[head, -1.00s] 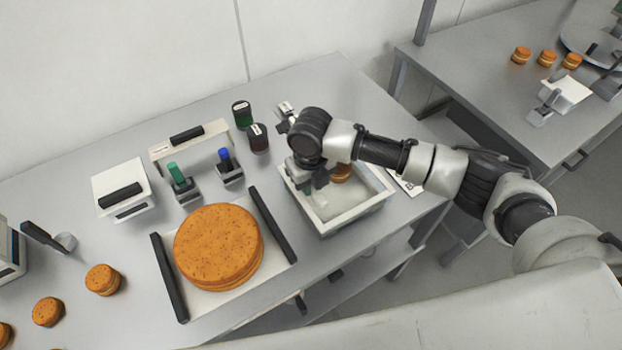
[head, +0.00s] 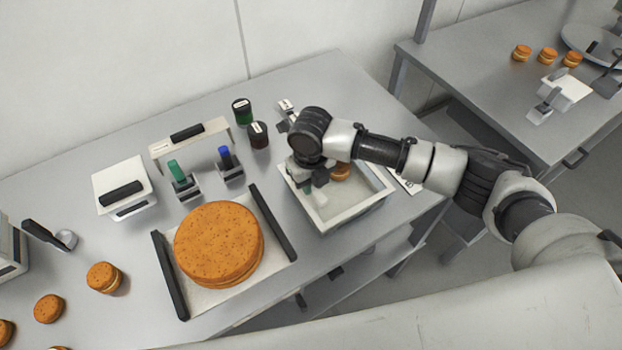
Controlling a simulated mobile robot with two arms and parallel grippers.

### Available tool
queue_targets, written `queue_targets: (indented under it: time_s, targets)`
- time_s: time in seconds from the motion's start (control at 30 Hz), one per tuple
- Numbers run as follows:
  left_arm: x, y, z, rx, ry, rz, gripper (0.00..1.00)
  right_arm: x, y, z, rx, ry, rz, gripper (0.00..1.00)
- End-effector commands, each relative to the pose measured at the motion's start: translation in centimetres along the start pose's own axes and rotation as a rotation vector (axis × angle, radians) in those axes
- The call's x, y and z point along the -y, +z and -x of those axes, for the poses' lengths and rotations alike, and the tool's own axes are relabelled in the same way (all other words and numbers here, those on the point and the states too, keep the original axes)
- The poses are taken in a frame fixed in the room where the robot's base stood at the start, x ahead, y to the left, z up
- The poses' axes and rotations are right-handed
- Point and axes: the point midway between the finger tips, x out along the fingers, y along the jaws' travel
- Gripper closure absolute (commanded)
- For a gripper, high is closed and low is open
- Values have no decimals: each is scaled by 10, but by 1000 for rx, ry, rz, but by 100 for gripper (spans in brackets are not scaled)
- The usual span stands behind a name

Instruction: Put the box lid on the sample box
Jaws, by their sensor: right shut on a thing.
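The sample box appears to be the open white bin (head: 366,212) at the table's right front. A small orange-brown round cake (head: 341,173) lies inside it. My right gripper (head: 310,184) is down in the left part of this box, pointing downward. It is shut on a small pale and green thing (head: 308,189), mostly hidden by the gripper, so I cannot tell what it is. A white square piece with a black bar handle (head: 111,179) at the table's left may be the box lid; it is apart from the box. My left gripper is not in view.
A large round cake (head: 218,240) sits on a tray with black side bars. Green-handled (head: 174,170) and blue-handled (head: 225,155) tools stand in holders. Two dark jars (head: 258,137) stand behind. Small cakes (head: 103,277) lie at left front. A second table (head: 480,70) is at right.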

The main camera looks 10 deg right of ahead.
Motion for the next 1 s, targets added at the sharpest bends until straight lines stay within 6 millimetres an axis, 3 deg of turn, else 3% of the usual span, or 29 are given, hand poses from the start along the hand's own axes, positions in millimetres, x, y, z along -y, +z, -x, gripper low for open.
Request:
queue_targets:
  time_s: [0.83, 0.87, 1.0]
  targets:
    - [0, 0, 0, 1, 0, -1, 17, 0, 0, -5, 0, 0, 1, 100]
    - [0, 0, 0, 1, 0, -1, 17, 0, 0, -5, 0, 0, 1, 75]
    - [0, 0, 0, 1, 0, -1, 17, 0, 0, -5, 0, 0, 1, 53]
